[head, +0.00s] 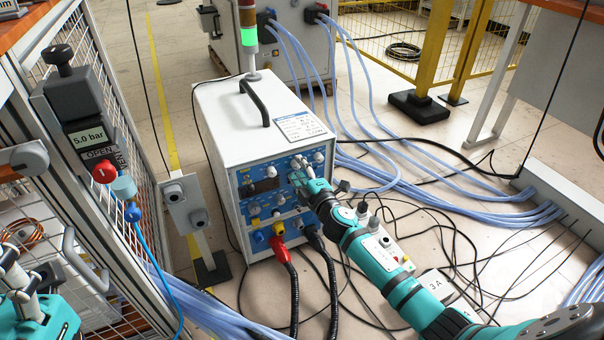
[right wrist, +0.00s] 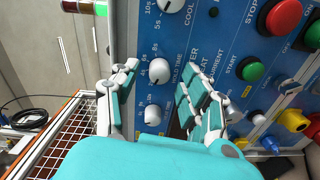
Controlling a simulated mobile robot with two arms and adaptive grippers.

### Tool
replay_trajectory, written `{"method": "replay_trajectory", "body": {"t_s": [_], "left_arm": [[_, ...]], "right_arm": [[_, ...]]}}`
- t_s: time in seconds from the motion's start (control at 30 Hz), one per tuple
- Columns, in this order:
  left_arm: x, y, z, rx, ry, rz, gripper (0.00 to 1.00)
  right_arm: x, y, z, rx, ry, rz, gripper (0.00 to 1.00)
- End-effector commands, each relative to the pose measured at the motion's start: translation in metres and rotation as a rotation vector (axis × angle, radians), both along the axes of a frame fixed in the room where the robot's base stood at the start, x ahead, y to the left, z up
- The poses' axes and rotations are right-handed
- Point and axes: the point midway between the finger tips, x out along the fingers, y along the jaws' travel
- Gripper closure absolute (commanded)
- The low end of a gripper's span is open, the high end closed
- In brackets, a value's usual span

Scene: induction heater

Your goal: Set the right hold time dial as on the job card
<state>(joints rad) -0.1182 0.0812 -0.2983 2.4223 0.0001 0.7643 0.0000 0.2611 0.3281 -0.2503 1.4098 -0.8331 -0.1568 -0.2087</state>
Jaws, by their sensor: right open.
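The white induction heater (head: 225,115) stands on the floor with a blue front panel (head: 240,190). A card (head: 299,125), possibly the job card, lies on its top; its writing is too small to read. My right gripper (head: 303,168) is open at the panel's upper right. In the right wrist view, a round white dial (right wrist: 159,71) beside the words HOLD TIME shows between the fingers of the right gripper (right wrist: 160,82); contact cannot be told. Its pointer setting is unclear. A second dial (right wrist: 153,115) sits below it. My left gripper (head: 18,280) is partly cut off at the lower left.
Another dial (right wrist: 170,5) marked COOL is above. A red stop button (right wrist: 285,15) and green start button (right wrist: 250,69) are on the panel. Red and black cables (head: 285,258) leave the heater's front. A pressure gauge unit (head: 80,115) is at left.

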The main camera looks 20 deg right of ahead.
Motion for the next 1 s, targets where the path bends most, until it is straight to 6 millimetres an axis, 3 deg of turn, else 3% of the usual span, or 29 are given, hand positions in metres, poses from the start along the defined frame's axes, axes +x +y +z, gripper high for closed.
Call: {"method": "replay_trajectory", "body": {"t_s": [0.17, 0.6, 0.77, 1.0], "left_arm": [[0.000, 0.000, 0.000, -0.002, -0.002, -0.001, 0.51], [-0.001, 0.000, 0.001, -0.003, -0.004, -0.001, 0.51], [-0.001, 0.000, 0.001, -0.004, -0.004, -0.001, 0.51], [-0.001, 0.000, 0.001, -0.005, -0.005, -0.001, 0.51]], "right_arm": [[-0.018, -0.001, -0.001, -0.003, 0.001, 0.001, 0.54], [-0.104, -0.003, 0.002, 0.000, 0.003, 0.000, 0.54], [-0.117, -0.004, 0.003, 0.000, 0.002, 0.000, 0.54], [-0.120, -0.004, 0.003, -0.001, 0.001, 0.000, 0.54]]}}
